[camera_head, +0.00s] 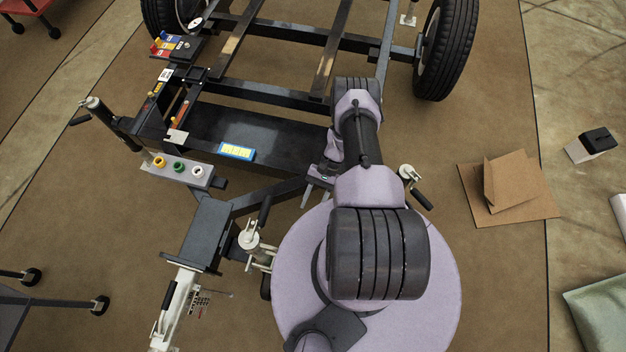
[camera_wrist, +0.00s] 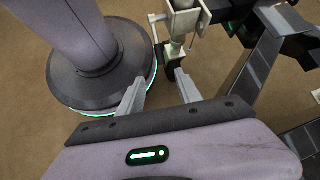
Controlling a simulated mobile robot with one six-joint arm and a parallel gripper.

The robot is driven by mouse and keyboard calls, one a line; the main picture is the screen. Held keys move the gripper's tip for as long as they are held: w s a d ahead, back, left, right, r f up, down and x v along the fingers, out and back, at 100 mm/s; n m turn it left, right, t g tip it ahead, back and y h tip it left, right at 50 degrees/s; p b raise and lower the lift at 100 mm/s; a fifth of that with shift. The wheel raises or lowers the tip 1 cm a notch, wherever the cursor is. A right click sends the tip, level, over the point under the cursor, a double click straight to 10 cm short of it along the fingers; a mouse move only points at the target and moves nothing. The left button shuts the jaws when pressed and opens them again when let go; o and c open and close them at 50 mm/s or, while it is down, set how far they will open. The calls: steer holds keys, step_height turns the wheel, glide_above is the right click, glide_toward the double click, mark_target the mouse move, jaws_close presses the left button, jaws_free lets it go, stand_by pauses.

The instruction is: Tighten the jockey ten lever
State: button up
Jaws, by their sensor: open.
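In the head view a pale jockey-type clamp (camera_head: 252,245) with a dark lever (camera_head: 265,211) stands beside the trailer's drawbar, left of my round base. The lever points up and to the right. My gripper (camera_head: 318,200) hangs at the end of my arm, to the right of the lever and apart from it. In the wrist view my gripper (camera_wrist: 160,92) has its two grey fingers spread with nothing between them. A pale clamp body (camera_wrist: 186,20) shows beyond the fingertips at the top. I cannot tell how tight the lever is.
The black drawbar (camera_head: 208,228) and pale coupling (camera_head: 178,300) lie left. A bar with coloured rings (camera_head: 178,167) and a post with a crank (camera_head: 98,112) stand further left. Another crank (camera_head: 412,180) is right of my arm. Cardboard (camera_head: 505,190) lies right on open floor.

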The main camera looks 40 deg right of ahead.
steer(key=shift+w+d+r, duration=0.1)
steer(key=shift+d+r, duration=0.15)
steer(key=shift+d, duration=0.05)
steer(key=shift+c, duration=0.2)
